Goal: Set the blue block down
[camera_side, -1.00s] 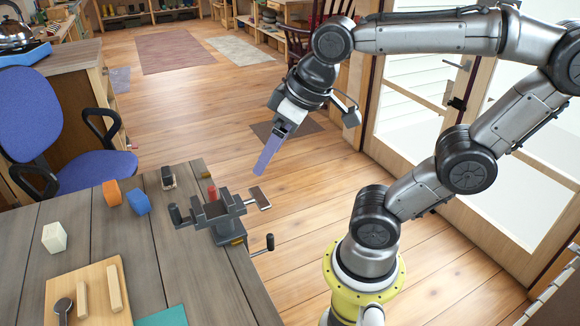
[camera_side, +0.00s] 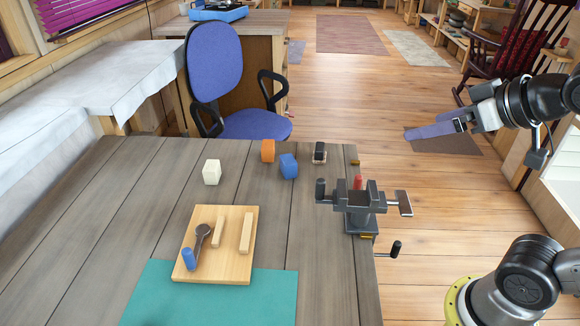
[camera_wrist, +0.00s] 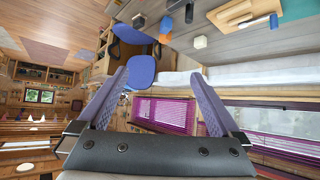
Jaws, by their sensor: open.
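The blue block (camera_side: 289,166) sits on the grey plank table, just right of and nearer than an orange block (camera_side: 268,151). It also shows near the top of the wrist view (camera_wrist: 166,25). My gripper (camera_side: 408,133) is in the air beyond the table's right edge, well apart from the block, its bluish fingers pointing left and nearly level. In the wrist view my gripper (camera_wrist: 158,76) has its two fingers spread with nothing held between them.
A vise (camera_side: 360,205) stands at the table's right edge. A white block (camera_side: 212,172), a small black-topped item (camera_side: 319,153) and a wooden board (camera_side: 240,268) with a blue cylinder (camera_side: 188,259) are on the table. A teal mat (camera_side: 260,296) lies in front. A blue chair (camera_side: 216,62) stands behind.

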